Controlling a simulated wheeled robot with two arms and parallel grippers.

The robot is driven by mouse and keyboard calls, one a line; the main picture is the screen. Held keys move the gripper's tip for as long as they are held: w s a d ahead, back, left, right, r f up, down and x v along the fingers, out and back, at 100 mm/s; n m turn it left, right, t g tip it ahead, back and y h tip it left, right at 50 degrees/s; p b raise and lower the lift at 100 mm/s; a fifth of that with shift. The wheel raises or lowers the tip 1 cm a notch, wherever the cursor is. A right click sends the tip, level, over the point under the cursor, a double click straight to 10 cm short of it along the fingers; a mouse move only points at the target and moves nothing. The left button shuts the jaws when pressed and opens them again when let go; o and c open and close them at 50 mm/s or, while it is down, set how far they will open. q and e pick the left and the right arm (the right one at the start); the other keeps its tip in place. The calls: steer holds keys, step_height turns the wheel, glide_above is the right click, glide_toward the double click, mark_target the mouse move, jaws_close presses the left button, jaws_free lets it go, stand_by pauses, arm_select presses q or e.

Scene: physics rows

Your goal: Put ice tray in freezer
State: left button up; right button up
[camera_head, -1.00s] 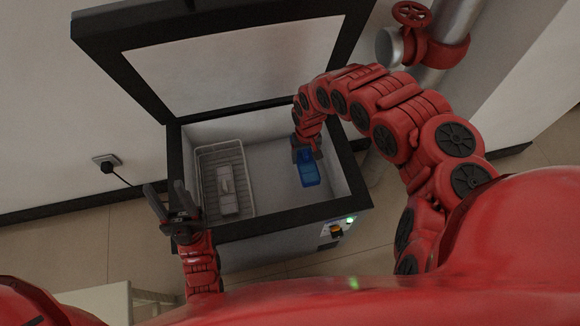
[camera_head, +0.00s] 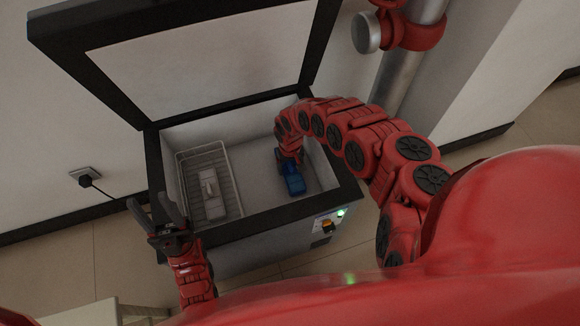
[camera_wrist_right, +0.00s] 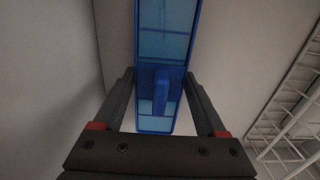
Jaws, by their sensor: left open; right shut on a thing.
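The blue ice tray (camera_head: 295,184) is inside the open chest freezer (camera_head: 258,225), in the right part of its interior. My right gripper (camera_head: 291,167) reaches down into the freezer and is shut on the tray's near end. In the right wrist view the tray (camera_wrist_right: 162,45) extends away between the two fingers (camera_wrist_right: 160,95), which close on its raised handle. Whether the tray touches the freezer floor I cannot tell. My left gripper (camera_head: 158,213) is open and empty, outside the freezer by its front left corner.
A white wire basket (camera_head: 208,165) with a pale grey item (camera_head: 212,196) in it fills the left of the freezer. The lid (camera_head: 205,55) stands open at the back. A pipe with a red valve (camera_head: 405,30) is at the upper right. A pale table (camera_head: 100,312) is at lower left.

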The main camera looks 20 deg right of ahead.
mark_target(290, 164)
steer(key=o, duration=1.6)
steer(key=shift+f, duration=0.1)
step_height(290, 164, up, 12)
steer(key=p, duration=0.4)
